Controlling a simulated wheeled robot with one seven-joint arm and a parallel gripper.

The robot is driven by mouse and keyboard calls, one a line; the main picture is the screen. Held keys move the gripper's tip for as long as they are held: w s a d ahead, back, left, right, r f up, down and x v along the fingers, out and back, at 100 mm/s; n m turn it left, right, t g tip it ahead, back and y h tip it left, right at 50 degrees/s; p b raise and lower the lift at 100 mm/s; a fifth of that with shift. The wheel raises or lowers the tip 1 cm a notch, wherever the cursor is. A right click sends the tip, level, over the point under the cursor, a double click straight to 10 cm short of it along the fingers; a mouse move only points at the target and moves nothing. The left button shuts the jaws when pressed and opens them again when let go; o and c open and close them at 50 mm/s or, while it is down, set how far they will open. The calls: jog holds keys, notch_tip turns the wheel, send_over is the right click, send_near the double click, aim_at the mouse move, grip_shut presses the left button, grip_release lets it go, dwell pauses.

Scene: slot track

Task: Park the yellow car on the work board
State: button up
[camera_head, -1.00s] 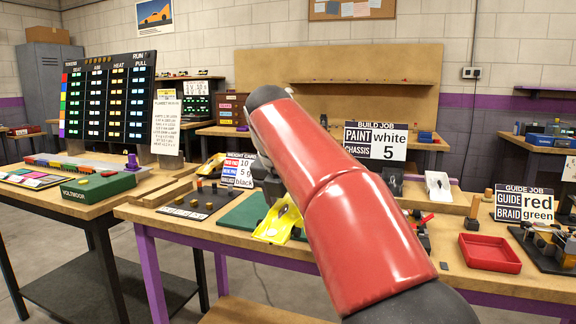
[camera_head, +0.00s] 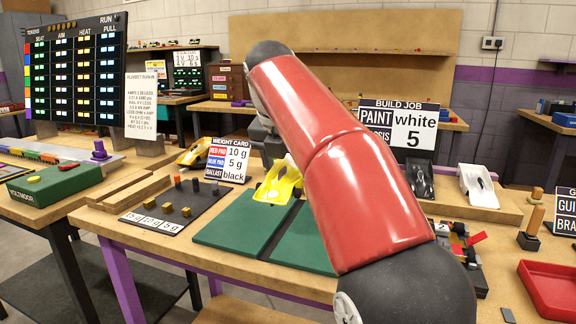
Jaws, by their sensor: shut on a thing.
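A yellow car (camera_head: 277,187) is tilted, with one end up, over the far part of the green board (camera_head: 240,222). I cannot tell whether it touches the board. My gripper (camera_head: 272,150) is at the car's upper end and shut on it; my red arm hides most of the fingers. The green board has a second panel (camera_head: 303,242) beside it, partly behind my arm. Another yellow car (camera_head: 194,153) sits further back at the left, behind the weight card (camera_head: 229,160).
A dark tray with weights (camera_head: 175,208) lies left of the green board. Behind my arm stand a build job sign (camera_head: 398,125), a dark car body (camera_head: 420,180) and a white car body (camera_head: 478,186). A red tray (camera_head: 550,290) is at the right.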

jog(key=shift+f+b, duration=2.05)
jog(key=shift+f, duration=0.75)
jog(key=shift+p, duration=1.05)
jog(key=shift+f+b, duration=0.75)
jog(key=shift+f, duration=0.5)
jog(key=o, duration=1.2)
jog(key=shift+r, duration=0.1)
